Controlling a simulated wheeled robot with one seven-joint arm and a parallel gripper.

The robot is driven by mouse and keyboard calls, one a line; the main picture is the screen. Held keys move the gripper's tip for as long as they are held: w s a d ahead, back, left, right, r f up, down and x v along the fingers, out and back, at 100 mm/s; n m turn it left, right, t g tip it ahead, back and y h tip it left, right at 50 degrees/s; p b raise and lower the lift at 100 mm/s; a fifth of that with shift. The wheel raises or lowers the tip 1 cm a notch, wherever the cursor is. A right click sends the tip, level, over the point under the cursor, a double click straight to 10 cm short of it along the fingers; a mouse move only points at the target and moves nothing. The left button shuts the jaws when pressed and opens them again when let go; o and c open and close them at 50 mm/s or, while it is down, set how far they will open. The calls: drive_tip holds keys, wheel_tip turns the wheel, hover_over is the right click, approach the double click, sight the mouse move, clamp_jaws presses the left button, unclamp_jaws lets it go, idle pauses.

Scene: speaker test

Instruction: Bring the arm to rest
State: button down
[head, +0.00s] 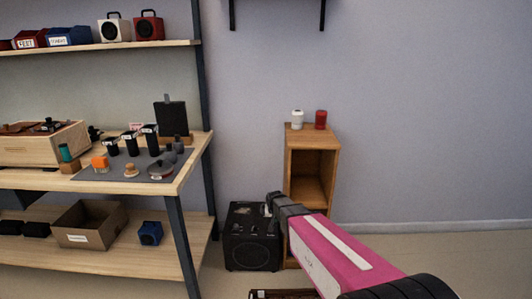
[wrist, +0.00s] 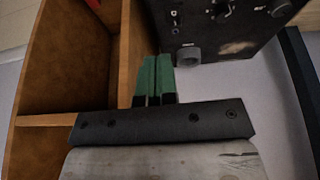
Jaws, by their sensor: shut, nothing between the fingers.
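My arm (head: 350,262), pink with a white stripe, reaches from the lower right toward the wooden cabinet. My gripper (wrist: 154,78) shows two green fingers pressed together and empty in the wrist view. In the head view the fingers are hard to make out, as the dark wrist hides most of them. The end of the arm is in front of the gap between the small open wooden cabinet (head: 313,140) and the black speaker (head: 250,243) on the floor. I cannot tell whether the fingers touch either one.
The cabinet also shows in the wrist view (wrist: 75,60), left of the fingers; the speaker (wrist: 215,30) is above right. A white can (head: 297,119) and a red can (head: 320,119) stand on the cabinet. A loaded shelf (head: 190,160) fills the left. Floor at right is clear.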

drive_tip(key=s+d+r+g, duration=0.1)
drive_tip(key=s+d+r, duration=0.2)
drive_tip(key=s, duration=0.4)
drive_tip(key=s+d+r+g, duration=0.1)
drive_tip(key=s+d+r, duration=0.3)
drive_tip(key=s+d, duration=0.2)
drive_tip(key=s+d+r+g, duration=0.2)
drive_tip(key=s+d+r, duration=0.1)
drive_tip(key=s, duration=0.7)
drive_tip(key=shift+d+r, duration=0.3)
drive_tip(key=shift+d, duration=0.55)
